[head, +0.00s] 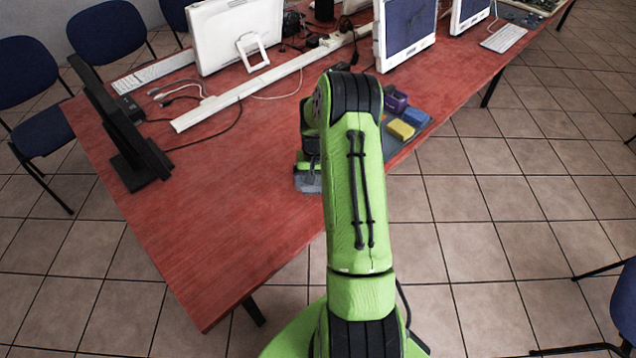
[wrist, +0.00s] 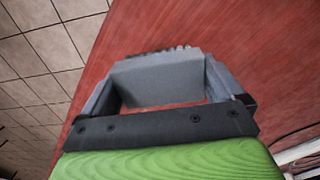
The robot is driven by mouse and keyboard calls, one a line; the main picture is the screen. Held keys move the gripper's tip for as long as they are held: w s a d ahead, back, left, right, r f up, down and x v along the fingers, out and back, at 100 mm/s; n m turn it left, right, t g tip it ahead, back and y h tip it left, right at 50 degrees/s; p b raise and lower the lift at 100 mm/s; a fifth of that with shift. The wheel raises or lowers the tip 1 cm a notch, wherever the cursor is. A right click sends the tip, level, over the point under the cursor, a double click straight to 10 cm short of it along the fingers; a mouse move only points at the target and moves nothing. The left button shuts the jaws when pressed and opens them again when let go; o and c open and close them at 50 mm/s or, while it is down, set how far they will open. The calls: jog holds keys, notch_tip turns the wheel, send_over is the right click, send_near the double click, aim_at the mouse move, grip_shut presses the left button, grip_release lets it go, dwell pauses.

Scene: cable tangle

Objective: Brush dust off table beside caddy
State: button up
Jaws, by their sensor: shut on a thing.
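My gripper (wrist: 158,78) is shut on a grey block with dark bristles along its far edge, which looks like a brush (wrist: 155,82). The brush is over the red table (wrist: 250,50); whether the bristles touch the top I cannot tell. In the head view my gripper (head: 308,170) is low over the table near its right edge, partly hidden by my green arm. A small purple container (head: 395,101), perhaps the caddy, stands to the right of my arm on a blue-grey mat (head: 391,146). I cannot make out any dust.
A yellow block (head: 401,129) and a blue block (head: 416,117) lie by the purple container. A black monitor (head: 125,140), a white cable channel (head: 240,93), cables and white screens (head: 236,35) occupy the left and back. The front of the table is clear.

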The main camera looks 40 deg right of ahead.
jog(key=shift+r+p, duration=1.15)
jog(key=shift+r, duration=0.9)
